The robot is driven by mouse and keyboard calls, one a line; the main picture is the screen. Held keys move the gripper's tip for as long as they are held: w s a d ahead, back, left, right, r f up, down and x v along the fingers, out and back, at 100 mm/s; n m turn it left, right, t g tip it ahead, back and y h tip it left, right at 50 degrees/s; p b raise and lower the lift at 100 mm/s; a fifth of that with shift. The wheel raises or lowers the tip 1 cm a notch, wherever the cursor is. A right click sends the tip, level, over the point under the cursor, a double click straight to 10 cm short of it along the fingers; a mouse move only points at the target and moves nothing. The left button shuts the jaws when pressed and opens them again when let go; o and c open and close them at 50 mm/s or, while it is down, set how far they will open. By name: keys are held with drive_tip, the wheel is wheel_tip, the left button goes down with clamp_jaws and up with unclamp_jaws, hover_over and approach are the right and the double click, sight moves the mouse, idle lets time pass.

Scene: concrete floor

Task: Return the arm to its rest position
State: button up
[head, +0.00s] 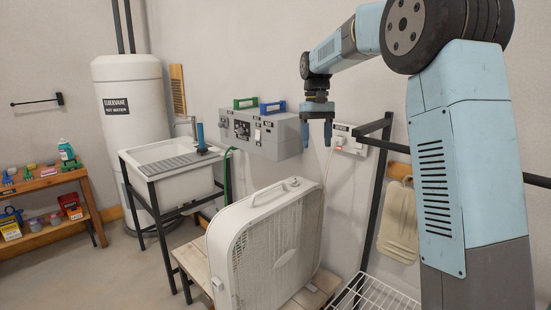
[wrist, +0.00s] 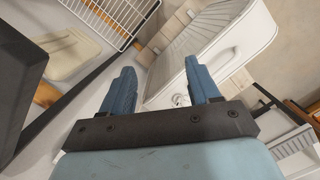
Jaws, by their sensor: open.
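My gripper (head: 317,133) hangs from my raised blue arm, fingers pointing down, in the head view. It is in the air above and behind the right side of the white box fan, in front of the wall. The wrist view shows its two blue fingers (wrist: 163,90) apart with nothing between them. The white fan (head: 262,245) stands on a low wooden slatted stand, and its top and knob also show just beyond the fingers in the wrist view (wrist: 222,42).
A grey control box (head: 265,135) and a wall socket (head: 347,145) are on the wall near my gripper. A dark rail frame (head: 371,190) and a white wire rack (head: 372,297) stand at right. A sink (head: 170,165), a water tank (head: 133,115) and a wooden shelf (head: 45,183) are at left.

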drive_tip(key=s+d+r+m+t, duration=0.15)
drive_tip(key=s+d, duration=0.25)
drive_tip(key=s, duration=0.6)
drive_tip(key=s+d+r+n+t, duration=0.1)
drive_tip(key=s+d+r+t, duration=0.25)
drive_tip(key=s, duration=0.55)
drive_tip(key=s+d+f+t, duration=0.1)
drive_tip(key=s+f, duration=0.1)
drive_tip(key=s, duration=0.3)
drive_tip(key=s+d+f+m, duration=0.1)
drive_tip(key=s+f, duration=0.2)
drive_tip(key=s, duration=0.3)
drive_tip(key=s+d+f+t, duration=0.1)
drive_tip(key=s+f, duration=0.2)
drive_tip(key=s, duration=0.3)
drive_tip(key=shift+d+t, duration=0.3)
drive_tip(key=shift+d, duration=0.1)
drive_tip(key=shift+c, duration=0.4)
